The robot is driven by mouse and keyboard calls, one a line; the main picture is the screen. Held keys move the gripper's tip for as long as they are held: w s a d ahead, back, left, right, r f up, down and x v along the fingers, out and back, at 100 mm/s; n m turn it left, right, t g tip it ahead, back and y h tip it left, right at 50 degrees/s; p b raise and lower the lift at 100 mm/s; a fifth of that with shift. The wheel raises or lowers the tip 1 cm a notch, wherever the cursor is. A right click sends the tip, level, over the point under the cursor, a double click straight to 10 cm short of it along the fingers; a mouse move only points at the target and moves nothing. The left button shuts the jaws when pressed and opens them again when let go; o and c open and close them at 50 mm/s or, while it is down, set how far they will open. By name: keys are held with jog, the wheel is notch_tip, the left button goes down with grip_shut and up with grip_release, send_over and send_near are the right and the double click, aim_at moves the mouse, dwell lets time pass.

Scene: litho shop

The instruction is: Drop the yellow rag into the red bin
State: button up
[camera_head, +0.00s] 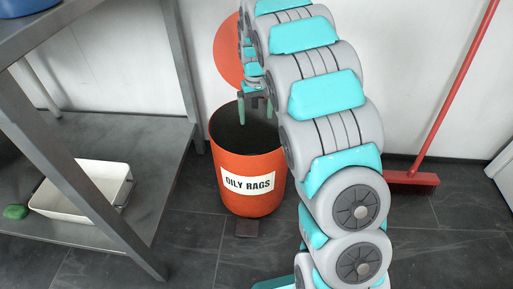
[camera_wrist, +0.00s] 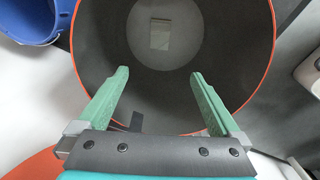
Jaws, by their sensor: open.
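The red bin (camera_head: 250,204), labelled OILY RAGS, stands upright and open on the floor in the head view. My gripper (camera_head: 255,113) is over its mouth, pointing down. In the wrist view, my gripper (camera_wrist: 158,74) is open, with two green fingers apart and nothing between them. The bin's dark inner wall (camera_wrist: 98,50) and orange rim surround the fingertips. A pale rectangular patch shows on the bin's bottom; I cannot tell what it is. I see no yellow rag in either view. My arm hides part of the bin's right side.
A grey metal bench (camera_head: 60,150) stands at left, with a white tray (camera_head: 75,205) and green item (camera_head: 16,211) on its lower shelf. A blue bucket (camera_wrist: 30,22) shows in the wrist view. A red broom (camera_head: 412,178) leans at right. A round orange-red disc (camera_head: 226,55) is behind the bin.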

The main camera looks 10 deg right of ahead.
jog(key=shift+r, duration=0.1)
notch_tip(320, 180, up, 8)
jog(key=shift+f, duration=0.2)
dwell(0.4)
